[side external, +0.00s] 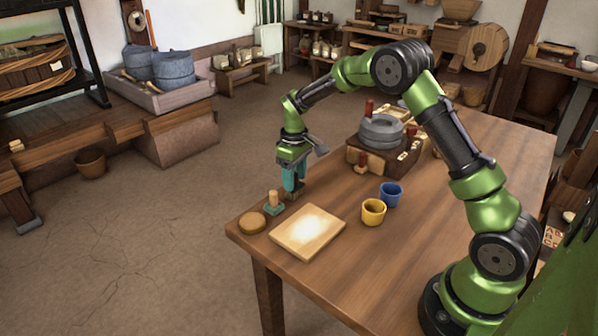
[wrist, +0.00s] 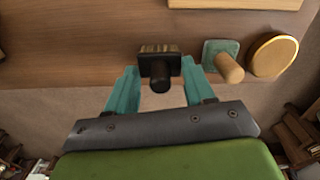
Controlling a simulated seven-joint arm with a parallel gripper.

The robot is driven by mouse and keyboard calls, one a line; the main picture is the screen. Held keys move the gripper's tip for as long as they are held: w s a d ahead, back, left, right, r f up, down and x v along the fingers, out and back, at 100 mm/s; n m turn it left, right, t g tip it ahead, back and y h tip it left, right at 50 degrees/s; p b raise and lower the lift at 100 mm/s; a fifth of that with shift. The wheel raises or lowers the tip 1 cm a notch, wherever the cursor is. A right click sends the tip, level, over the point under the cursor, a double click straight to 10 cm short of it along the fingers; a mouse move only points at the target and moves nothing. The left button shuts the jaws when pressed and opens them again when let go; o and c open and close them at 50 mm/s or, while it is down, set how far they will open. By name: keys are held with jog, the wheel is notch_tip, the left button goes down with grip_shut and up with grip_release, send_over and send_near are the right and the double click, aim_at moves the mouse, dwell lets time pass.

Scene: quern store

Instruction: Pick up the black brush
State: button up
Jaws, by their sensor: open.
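The black brush (wrist: 160,66) shows in the wrist view near the table's edge, with a dark block and a short rounded black handle pointing toward the camera. My gripper (wrist: 160,72) has teal fingers, one on each side of the brush, with a visible gap on both sides. In the side external view my gripper (side external: 293,180) points down over the table's far left corner. The brush's dark base (side external: 291,194) shows only partly there, beneath and behind the fingers. I cannot tell the exact height of the fingertips beside the handle.
A teal-based stamp-like piece with a wooden handle (side external: 274,202) stands close beside my gripper. A round wooden disc (side external: 252,222) and a pale board (side external: 307,231) lie nearby. Yellow (side external: 373,212) and blue (side external: 391,194) cups and a stone quern (side external: 381,132) stand farther right.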

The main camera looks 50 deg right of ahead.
aim_at(295, 174)
grip_shut()
dwell(0.3)
jog(key=shift+r, duration=0.1)
jog(key=shift+r, duration=0.65)
notch_tip(295, 174, up, 2)
jog(key=shift+s+r, duration=0.15)
jog(key=s+a+r, duration=0.1)
jog(key=s+a, duration=0.1)
jog(key=s, duration=1.3)
jog(key=shift+s+a, duration=0.2)
jog(key=shift+s, duration=0.1)
jog(key=shift+r, duration=0.1)
